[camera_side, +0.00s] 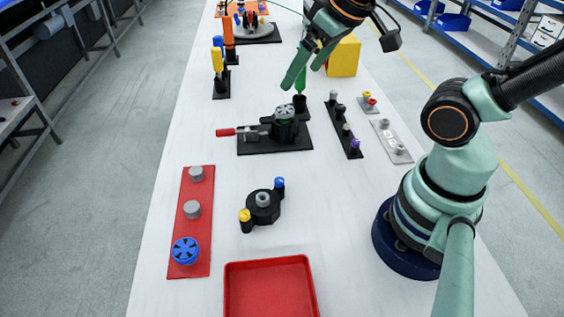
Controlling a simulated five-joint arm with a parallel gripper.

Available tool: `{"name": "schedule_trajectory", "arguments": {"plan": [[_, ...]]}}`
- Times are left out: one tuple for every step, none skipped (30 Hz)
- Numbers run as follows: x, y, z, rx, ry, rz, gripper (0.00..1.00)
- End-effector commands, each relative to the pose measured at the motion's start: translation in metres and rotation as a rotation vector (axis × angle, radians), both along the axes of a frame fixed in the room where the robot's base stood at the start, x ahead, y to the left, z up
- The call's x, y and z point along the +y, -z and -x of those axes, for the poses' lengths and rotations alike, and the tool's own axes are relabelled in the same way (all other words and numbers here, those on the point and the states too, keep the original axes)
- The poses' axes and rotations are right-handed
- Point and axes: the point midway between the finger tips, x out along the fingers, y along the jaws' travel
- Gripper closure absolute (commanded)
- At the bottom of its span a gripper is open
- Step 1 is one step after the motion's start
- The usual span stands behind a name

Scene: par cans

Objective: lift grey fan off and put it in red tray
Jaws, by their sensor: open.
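The grey fan (285,110) sits on top of a dark round body in a black fixture (268,148) in the middle of the table. My gripper (303,76) is open and empty, its green fingers pointing down, above and behind the fan and apart from it. The red tray (311,287) lies at the front of the table, its near edge cut off by the picture. Its visible floor is empty.
A red-handled clamp (228,132) is beside the fan. A green-handled tool (301,82) stands close behind it. A red plate (183,225) bears a blue fan (185,251) and grey parts. A black holder (263,207) stands between fixture and tray.

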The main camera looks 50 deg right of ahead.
Motion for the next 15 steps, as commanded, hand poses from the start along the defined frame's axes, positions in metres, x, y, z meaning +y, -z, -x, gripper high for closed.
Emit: {"name": "schedule_trajectory", "arguments": {"plan": [[0.000,0.000,0.000,0.000,0.000,0.000,0.04],[0.000,0.000,0.000,0.000,0.000,0.000,0.04],[0.000,0.000,0.000,0.000,0.000,0.000,0.04],[0.000,0.000,0.000,0.000,0.000,0.000,0.04],[0.000,0.000,0.000,0.000,0.000,0.000,0.04],[0.000,0.000,0.000,0.000,0.000,0.000,0.04],[0.000,0.000,0.000,0.000,0.000,0.000,0.04],[0.000,0.000,0.000,0.001,0.002,-0.001,0.04],[-0.001,-0.001,-0.001,0.005,0.008,-0.003,0.04],[-0.001,-0.001,-0.003,0.009,0.017,-0.007,0.04],[-0.002,-0.001,-0.004,0.017,0.028,-0.011,0.04],[-0.004,-0.002,-0.007,0.030,0.052,-0.020,0.04],[-0.006,-0.003,-0.010,0.043,0.072,-0.027,0.04],[-0.007,-0.003,-0.013,0.058,0.098,-0.037,0.04],[-0.011,-0.004,-0.019,0.078,0.137,-0.051,0.04]]}}
